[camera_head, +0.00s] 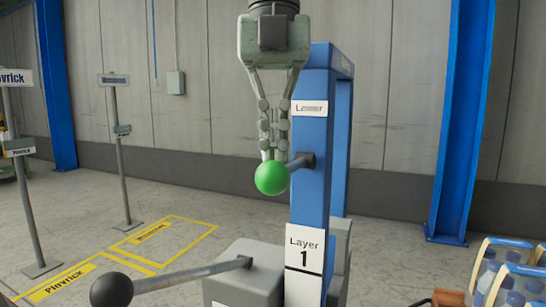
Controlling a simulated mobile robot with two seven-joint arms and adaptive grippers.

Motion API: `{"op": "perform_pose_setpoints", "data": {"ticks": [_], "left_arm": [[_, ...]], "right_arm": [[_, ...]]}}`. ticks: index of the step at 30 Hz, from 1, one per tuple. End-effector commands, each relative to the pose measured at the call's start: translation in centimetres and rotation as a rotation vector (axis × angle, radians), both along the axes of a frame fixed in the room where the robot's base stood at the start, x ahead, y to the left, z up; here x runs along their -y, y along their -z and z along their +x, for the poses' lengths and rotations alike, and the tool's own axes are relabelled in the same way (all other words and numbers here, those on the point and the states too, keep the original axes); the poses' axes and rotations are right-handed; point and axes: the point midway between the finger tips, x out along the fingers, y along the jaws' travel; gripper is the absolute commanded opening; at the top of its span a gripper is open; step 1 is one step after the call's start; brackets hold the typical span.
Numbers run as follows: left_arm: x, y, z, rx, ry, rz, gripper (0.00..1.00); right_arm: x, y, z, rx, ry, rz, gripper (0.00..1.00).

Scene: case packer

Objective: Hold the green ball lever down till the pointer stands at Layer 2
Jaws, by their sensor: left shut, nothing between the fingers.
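The green ball (271,178) sits on the end of a short grey lever that comes out of the blue post (312,205). My left gripper (274,153) points straight down over the ball with its fingers shut and empty. Its tips are at the ball's top edge; I cannot tell whether they press on it. A white plate reading "Layer 1" (303,250) is low on the post, with a dark line under the number. I see no Layer 2 mark and cannot make out a pointer. My right gripper is not in view.
A second lever with a dark ball (111,290) reaches left from a grey box (245,275). A small label (310,108), apparently "Lower", is higher on the post. Packs of bottles (507,285) stand at bottom right.

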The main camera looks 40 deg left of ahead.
Motion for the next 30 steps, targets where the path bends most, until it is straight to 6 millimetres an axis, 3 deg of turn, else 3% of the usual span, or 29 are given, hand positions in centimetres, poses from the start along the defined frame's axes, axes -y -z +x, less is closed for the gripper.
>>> {"op": "perform_pose_setpoints", "data": {"ticks": [7, 15, 21, 30], "left_arm": [[0.0, -0.7, 0.1, 0.001, 0.0, 0.0, 0.0], [-0.2, -5.0, 0.5, 0.002, 0.0, -0.002, 0.0], [-0.4, -7.1, 0.6, 0.001, 0.001, -0.001, 0.0], [-0.4, -7.5, 0.6, 0.0, 0.0, 0.0, 0.0]], "right_arm": [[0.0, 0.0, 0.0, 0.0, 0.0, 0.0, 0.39], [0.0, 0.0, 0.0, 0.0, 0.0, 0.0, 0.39], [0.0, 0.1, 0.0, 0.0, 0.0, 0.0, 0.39], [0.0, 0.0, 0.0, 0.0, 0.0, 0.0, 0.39]]}}
